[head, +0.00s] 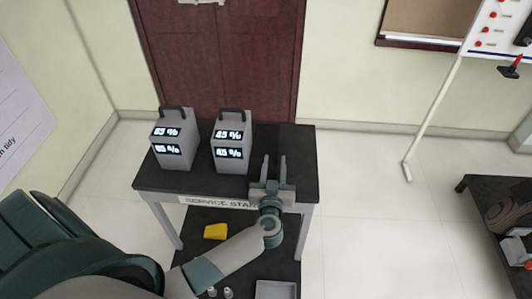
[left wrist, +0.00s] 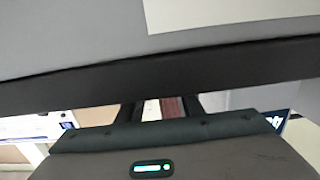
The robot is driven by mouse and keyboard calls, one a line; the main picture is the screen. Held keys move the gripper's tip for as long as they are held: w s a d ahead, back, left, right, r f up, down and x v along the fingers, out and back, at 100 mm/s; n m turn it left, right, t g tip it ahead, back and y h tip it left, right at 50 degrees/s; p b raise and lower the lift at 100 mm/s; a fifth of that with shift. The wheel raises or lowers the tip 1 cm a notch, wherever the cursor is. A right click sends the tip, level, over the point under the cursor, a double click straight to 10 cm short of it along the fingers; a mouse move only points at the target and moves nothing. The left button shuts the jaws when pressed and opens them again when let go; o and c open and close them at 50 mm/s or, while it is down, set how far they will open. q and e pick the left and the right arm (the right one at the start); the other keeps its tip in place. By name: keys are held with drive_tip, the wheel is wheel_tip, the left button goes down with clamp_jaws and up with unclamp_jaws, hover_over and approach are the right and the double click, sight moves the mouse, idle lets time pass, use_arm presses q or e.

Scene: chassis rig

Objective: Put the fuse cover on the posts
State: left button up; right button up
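A yellow block-like piece (head: 215,231), perhaps the fuse cover, lies on a dark lower surface (head: 190,250) in front of and below the stand top. Two small pale upright pieces (head: 228,292) at the bottom edge may be posts; they are too small to be sure. My left gripper (head: 275,158) is over the front right part of the dark stand top (head: 302,150). Its two fingers are apart with nothing visible between them. In the left wrist view the fingers (left wrist: 168,108) are mostly hidden behind a dark edge. My right gripper is out of view.
Two grey boxes with handles and percent displays (head: 174,135) (head: 232,140) stand left of my left gripper. A grey tray (head: 276,290) sits at the bottom. Another dark table (head: 480,190) with parts stands far right. Open floor (head: 370,220) lies between.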

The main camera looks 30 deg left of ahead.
sight(276, 156)
use_arm(q)
drive_tip(key=shift+p+x, duration=0.5)
drive_tip(key=shift+x, duration=2.05)
drive_tip(key=shift+d+r, duration=0.1)
clamp_jaws()
